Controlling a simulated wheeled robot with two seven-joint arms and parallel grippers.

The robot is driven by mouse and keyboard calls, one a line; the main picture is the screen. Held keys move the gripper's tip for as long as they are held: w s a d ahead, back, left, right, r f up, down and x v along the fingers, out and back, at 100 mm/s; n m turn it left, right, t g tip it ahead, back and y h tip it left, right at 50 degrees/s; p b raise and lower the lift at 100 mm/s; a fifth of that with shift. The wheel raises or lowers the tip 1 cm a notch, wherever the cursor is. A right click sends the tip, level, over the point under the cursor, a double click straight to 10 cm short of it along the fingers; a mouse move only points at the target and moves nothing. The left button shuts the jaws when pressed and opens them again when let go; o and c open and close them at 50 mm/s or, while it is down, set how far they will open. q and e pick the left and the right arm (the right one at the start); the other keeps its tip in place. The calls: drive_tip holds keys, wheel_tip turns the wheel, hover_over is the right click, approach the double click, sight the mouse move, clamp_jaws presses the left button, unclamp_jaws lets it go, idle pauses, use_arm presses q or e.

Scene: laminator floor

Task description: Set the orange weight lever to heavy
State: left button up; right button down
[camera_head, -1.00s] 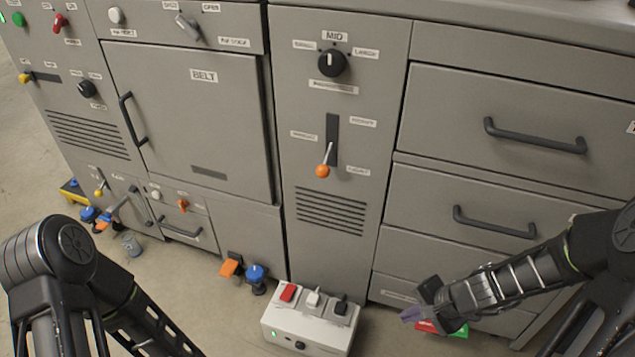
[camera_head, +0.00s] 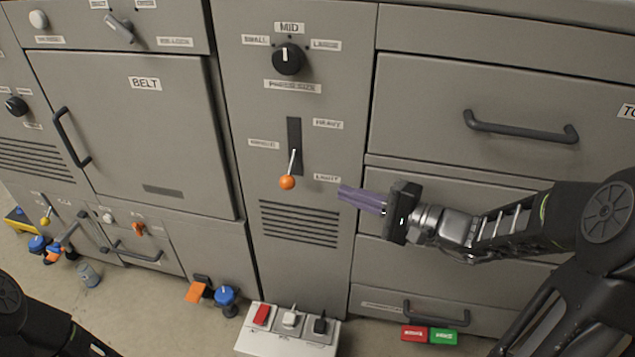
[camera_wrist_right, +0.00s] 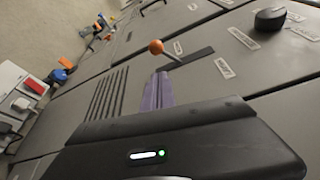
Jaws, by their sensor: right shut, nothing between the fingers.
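The orange weight lever (camera_head: 287,182) sticks out of a dark vertical slot on the grey middle panel, its ball at the slot's lower end, near the lower label on the right. The "HEAVY" label (camera_head: 328,124) is beside the slot's upper part. My right gripper (camera_head: 342,194) is shut and empty, its purple fingers pointing left toward the lever, a short gap to the right of the ball. In the right wrist view the orange ball (camera_wrist_right: 156,47) is just beyond the purple fingertips (camera_wrist_right: 160,78), apart from them. My left gripper is out of view.
The piece size knob (camera_head: 289,59) is above the slot and a vent grille (camera_head: 300,223) below it. Drawers with protruding handles (camera_head: 520,130) are to the right. A white switch box (camera_head: 290,332) stands on the floor below.

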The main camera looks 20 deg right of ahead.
sight(291, 170)
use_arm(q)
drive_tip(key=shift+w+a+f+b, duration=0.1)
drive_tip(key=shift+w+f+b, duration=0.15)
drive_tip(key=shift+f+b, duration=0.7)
use_arm(e)
drive_tip(key=x, duration=1)
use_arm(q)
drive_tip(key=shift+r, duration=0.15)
use_arm(e)
drive_tip(key=shift+s, duration=0.1)
